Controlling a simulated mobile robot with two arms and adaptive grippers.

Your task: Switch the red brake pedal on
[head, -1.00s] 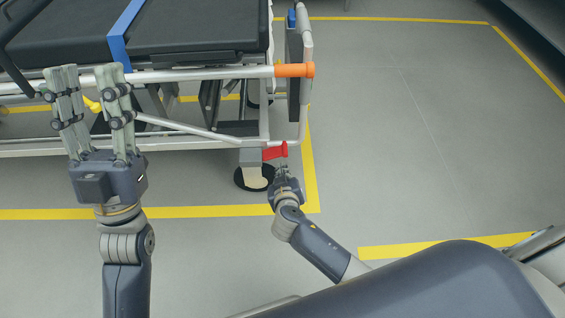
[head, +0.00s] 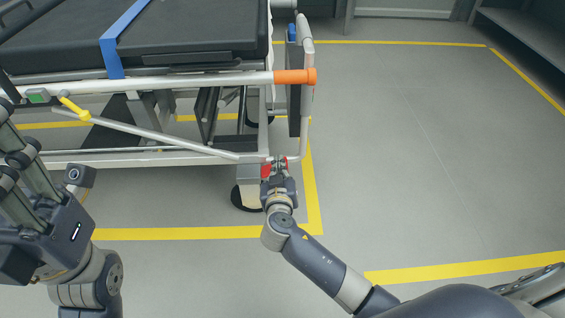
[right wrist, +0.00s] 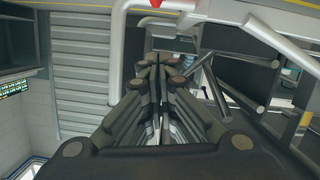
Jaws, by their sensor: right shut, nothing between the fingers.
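The red brake pedal (head: 266,171) sits low at the near right corner of the stretcher frame, above a wheel. In the head view my right gripper (head: 279,163) is shut and empty, its fingertips at the pedal and partly covering it. I cannot tell whether they touch. In the right wrist view the shut fingers (right wrist: 158,62) point at the frame, and a bit of the red pedal (right wrist: 156,3) shows at the top edge. My left gripper (head: 12,145) is at the left edge of the head view, partly cut off, its fingers apart.
The stretcher (head: 190,30) has a black mattress, a blue strap (head: 115,50) and an orange handle end (head: 295,77). A yellow lever (head: 75,108) hangs at its side. The wheel (head: 249,197) stands below the pedal. The grey floor (head: 410,150) to the right is clear.

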